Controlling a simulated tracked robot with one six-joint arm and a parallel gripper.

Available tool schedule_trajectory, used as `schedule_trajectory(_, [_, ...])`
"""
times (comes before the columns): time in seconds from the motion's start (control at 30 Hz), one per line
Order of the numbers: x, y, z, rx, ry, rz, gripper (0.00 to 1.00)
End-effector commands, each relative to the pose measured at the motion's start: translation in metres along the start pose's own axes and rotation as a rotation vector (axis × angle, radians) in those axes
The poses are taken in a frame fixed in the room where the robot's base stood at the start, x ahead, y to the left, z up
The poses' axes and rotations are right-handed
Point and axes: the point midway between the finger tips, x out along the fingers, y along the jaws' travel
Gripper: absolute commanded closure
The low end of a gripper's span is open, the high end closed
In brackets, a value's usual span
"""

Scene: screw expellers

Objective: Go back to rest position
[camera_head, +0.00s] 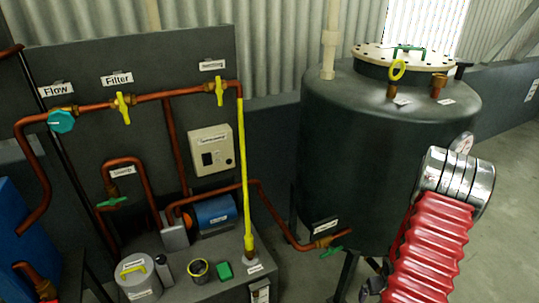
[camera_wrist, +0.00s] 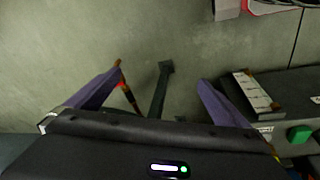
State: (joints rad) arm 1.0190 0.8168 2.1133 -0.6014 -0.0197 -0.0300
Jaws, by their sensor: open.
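My gripper (camera_wrist: 160,76) shows in the wrist view as two purple fingers spread wide apart. It is open, and nothing is held between the fingers. Beyond the gap I see the grey concrete floor (camera_wrist: 60,45) and a dark metal leg with a flat foot (camera_wrist: 162,85). In the head view my gripper cannot be made out. A red ribbed sleeve with silver rings fills the lower right there, in front of the dark tank (camera_head: 345,150).
Left of the tank stands a panel with copper pipes (camera_head: 170,95), yellow valves and a yellow rod (camera_head: 243,170). Below it a bench holds a grey canister (camera_head: 138,280) and a green button (camera_head: 225,271). Open floor (camera_head: 510,180) shows at the right.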

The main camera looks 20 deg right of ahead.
Motion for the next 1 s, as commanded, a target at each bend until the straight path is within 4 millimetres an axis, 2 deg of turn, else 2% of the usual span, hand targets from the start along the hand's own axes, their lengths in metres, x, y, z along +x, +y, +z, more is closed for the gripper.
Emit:
schedule_trajectory(0.03, [-0.015, -0.003, -0.005, 0.001, -0.013, 0.010, 0.00])
schedule_trajectory(0.47, [-0.124, -0.045, -0.019, 0.042, -0.127, 0.048, 0.00])
schedule_trajectory(1.0, [-0.254, -0.130, -0.015, 0.051, -0.168, 0.022, 0.00])
